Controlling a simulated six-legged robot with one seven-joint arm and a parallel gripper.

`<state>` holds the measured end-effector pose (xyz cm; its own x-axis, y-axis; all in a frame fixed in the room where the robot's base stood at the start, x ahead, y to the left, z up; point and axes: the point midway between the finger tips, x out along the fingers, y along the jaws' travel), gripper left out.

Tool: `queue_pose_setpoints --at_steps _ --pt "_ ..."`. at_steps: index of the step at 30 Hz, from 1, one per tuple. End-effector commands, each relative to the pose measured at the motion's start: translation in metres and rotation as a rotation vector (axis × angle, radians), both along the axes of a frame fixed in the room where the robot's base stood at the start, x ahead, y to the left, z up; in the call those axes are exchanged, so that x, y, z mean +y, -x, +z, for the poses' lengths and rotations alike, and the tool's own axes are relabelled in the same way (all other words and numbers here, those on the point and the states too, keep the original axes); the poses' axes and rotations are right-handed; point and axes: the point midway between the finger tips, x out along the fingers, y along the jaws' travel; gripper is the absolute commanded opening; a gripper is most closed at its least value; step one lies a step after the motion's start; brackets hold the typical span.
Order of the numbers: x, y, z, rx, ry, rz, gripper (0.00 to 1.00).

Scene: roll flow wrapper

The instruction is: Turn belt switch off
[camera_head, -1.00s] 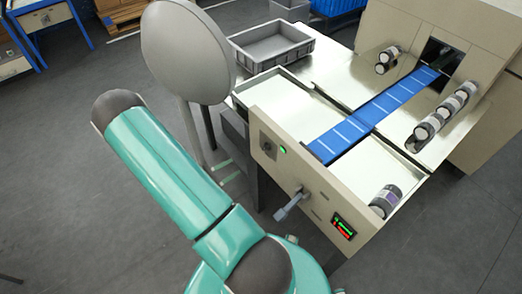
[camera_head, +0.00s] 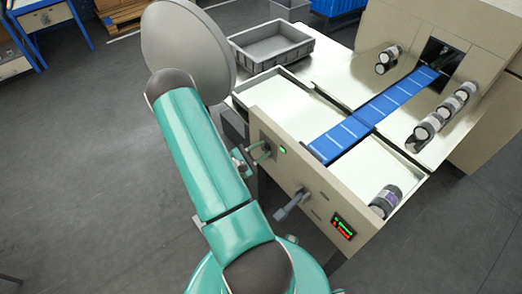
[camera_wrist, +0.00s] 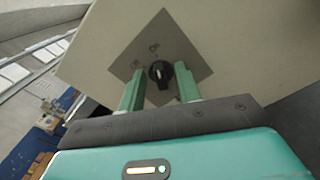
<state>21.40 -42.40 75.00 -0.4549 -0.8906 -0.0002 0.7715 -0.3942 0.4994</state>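The belt switch (camera_wrist: 160,73) is a black rotary knob on a grey square plate (camera_wrist: 190,55), which appears as a diamond in the wrist view. The plate is on the beige front panel (camera_head: 318,200) of the wrapper. My gripper (camera_wrist: 159,78) is open, with its two green fingers on either side of the knob and a visible gap to each. In the head view my gripper (camera_head: 262,152) is at the panel's left end and covers most of the switch.
A grey crate (camera_head: 272,45) stands at the back.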

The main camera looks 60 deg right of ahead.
Motion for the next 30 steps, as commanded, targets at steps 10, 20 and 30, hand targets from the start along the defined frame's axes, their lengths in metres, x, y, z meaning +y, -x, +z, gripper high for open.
queue_pose_setpoints --at_steps 10,20,30 --pt "-0.002 0.0009 0.0 0.0 0.0 0.001 0.22" --pt "-0.0017 0.0004 0.0001 0.012 -0.005 0.001 0.07" --pt "-0.0016 -0.0016 0.0009 0.144 -0.071 0.004 0.07"
